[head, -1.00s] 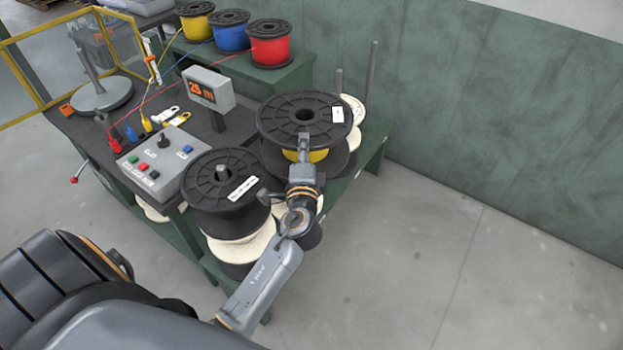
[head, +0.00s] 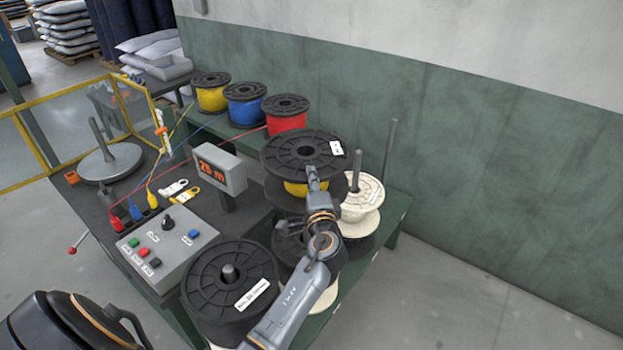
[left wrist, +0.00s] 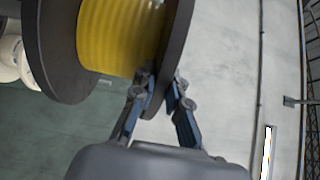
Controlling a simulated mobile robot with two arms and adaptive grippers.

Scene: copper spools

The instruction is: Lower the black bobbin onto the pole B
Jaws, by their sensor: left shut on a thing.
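The black bobbin (head: 283,149), wound with yellow wire, is held flat with its centre hole facing up. My left gripper (head: 312,180) is shut on the near side of its rim. In the left wrist view the gripper (left wrist: 160,88) has its fingers on either side of one black flange, beside the yellow winding (left wrist: 118,38). A short grey pole (head: 356,165) and a taller grey pole (head: 390,148) stand right of the bobbin. No letter shows on them, so I cannot tell which is pole B. The bobbin overlaps a black spool (head: 278,197) below it. My right gripper is out of view.
A black spool (head: 228,282) on a pole stands at the front. Cream spools (head: 364,192) surround the short pole. Yellow (head: 211,97), blue (head: 245,106) and red (head: 286,122) wire spools stand behind. A display (head: 220,169) and control box (head: 168,246) are left of the arm.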

